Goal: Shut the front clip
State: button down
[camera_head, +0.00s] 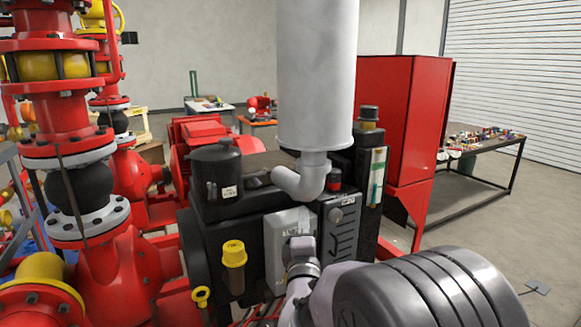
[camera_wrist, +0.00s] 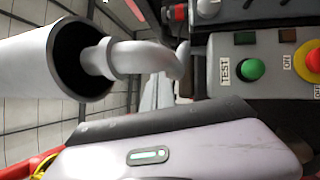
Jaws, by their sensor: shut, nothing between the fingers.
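A black canister (camera_head: 215,170) stands on the near left of the engine in the head view. A small pale clip-like piece (camera_head: 211,191) shows on its front side; I cannot tell whether it is open or shut. My gripper (camera_wrist: 165,150) shows in the wrist view as a pale body with a dark edge and a green light; it is shut and empty, and its fingertips are not clearly seen. In the head view my arm reaches up in front of the grey box (camera_head: 279,255), right of the canister and apart from it.
The grey exhaust cylinder (camera_head: 317,75) and its elbow rise over the engine. A panel with a green TEST button (camera_wrist: 250,70) and a red button is close on the right in the wrist view. A yellow cap (camera_head: 234,253) projects at the engine's front. Red piping (camera_head: 105,265) crowds the left.

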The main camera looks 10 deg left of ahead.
jog(key=s+a+f+n+t+y+p, duration=0.1)
jog(key=s+a+n+t+y+p, duration=0.1)
jog(key=a+n, duration=0.6)
jog(key=shift+s+f+n+t+y, duration=0.3)
jog(key=shift+s+f+n+y, duration=0.05)
jog(key=shift+n+y, duration=0.4)
jog(key=shift+a, duration=0.1)
send_near(257, 180)
jog(key=w+r, duration=0.5)
jog(key=r, duration=0.1)
jog(key=shift+d+f+p, duration=0.1)
jog(key=shift+d+p, duration=0.35)
jog(key=shift+d, duration=0.05)
